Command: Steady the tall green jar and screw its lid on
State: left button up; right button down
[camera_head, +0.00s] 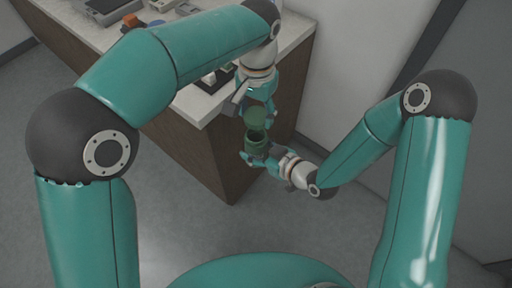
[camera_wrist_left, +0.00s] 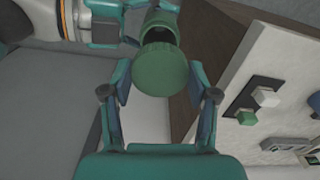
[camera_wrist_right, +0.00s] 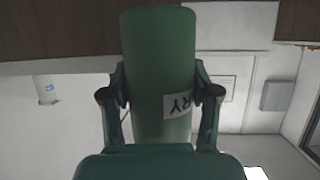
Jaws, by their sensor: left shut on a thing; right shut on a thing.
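The tall green jar (camera_head: 256,144) is held off the floor beside the counter's end, its dark open mouth showing. My right gripper (camera_head: 264,158) is shut around its body. In the right wrist view the jar (camera_wrist_right: 158,50) fills the space between the fingers, with a white label reading "RY" upside down. My left gripper (camera_head: 256,108) is shut on the round green lid (camera_head: 257,116). In the left wrist view the lid (camera_wrist_left: 160,70) is between the fingertips, and the jar (camera_wrist_left: 161,22) shows beyond it, partly hidden. The lid is off the jar, near its mouth and not squarely over it.
The counter (camera_head: 215,105) with a pale top and brown wooden side stands just left of the grippers. A dark base with small blocks (camera_head: 213,80) sits near its corner, and grey devices (camera_head: 105,8) stand farther back. A wall is close on the right. The floor below is clear.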

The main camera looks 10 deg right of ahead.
aim_at(256, 148)
pick_arm(q)
jog(key=shift+f, duration=0.1)
jog(key=shift+f, duration=1.9)
jog(key=shift+s+r, duration=0.1)
jog(key=shift+f, duration=0.95)
jog(key=shift+f, duration=0.55)
